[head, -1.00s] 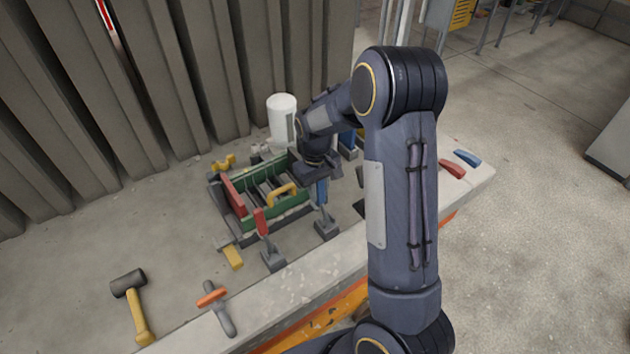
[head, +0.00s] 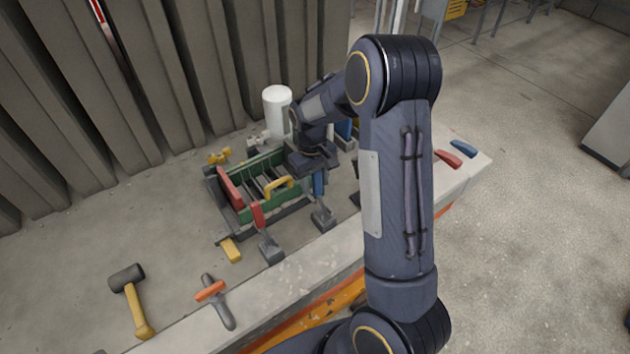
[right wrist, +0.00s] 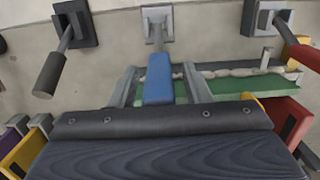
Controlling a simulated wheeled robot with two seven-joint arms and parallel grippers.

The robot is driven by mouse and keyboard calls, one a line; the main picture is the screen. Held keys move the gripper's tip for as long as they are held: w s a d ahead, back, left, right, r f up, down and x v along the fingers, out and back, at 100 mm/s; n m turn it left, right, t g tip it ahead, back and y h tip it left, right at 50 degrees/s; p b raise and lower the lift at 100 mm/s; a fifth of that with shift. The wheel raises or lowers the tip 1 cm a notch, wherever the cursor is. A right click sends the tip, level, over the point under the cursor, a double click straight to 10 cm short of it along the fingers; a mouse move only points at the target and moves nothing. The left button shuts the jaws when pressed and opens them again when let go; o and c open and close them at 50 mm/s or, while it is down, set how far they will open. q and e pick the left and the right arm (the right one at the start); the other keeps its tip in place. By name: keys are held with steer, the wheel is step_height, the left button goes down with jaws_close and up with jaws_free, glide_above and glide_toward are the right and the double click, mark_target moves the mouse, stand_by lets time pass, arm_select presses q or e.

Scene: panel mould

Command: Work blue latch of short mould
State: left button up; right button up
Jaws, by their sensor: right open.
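The blue latch (head: 319,184) stands at the near right side of the green mould (head: 290,208), its handle upright from a grey base. My right gripper (head: 317,170) is at the top of this handle. In the right wrist view the blue handle (right wrist: 158,82) lies between the two grey fingers of my right gripper (right wrist: 160,68), with a gap on each side. The fingers are apart and do not appear to touch it. My left gripper is not in view.
A red-handled latch (head: 257,214) stands left of the blue one. A black-handled latch (right wrist: 50,75) is at the left in the right wrist view. A white cylinder (head: 277,112) stands behind.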

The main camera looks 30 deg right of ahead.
step_height(320, 180, up, 8)
steer(key=b, duration=0.1)
steer(key=shift+w+f, duration=0.25)
steer(key=shift+w, duration=0.15)
stand_by(0.4)
steer(key=s+a+r+m+t+y, duration=0.1)
steer(key=s+a+r+t+y, duration=0.1)
steer(key=s+r, duration=0.3)
steer(key=s+a+r+t+y, duration=0.1)
steer(key=s+a+r+t, duration=0.15)
steer(key=s, duration=0.45)
steer(key=s+a+t, duration=0.1)
steer(key=s+a, duration=0.2)
steer(key=s, duration=0.2)
steer(key=s+a+m+t+b, duration=0.1)
steer(key=s+a, duration=0.2)
steer(key=s, duration=0.3)
steer(key=shift+a+f+y, duration=0.4)
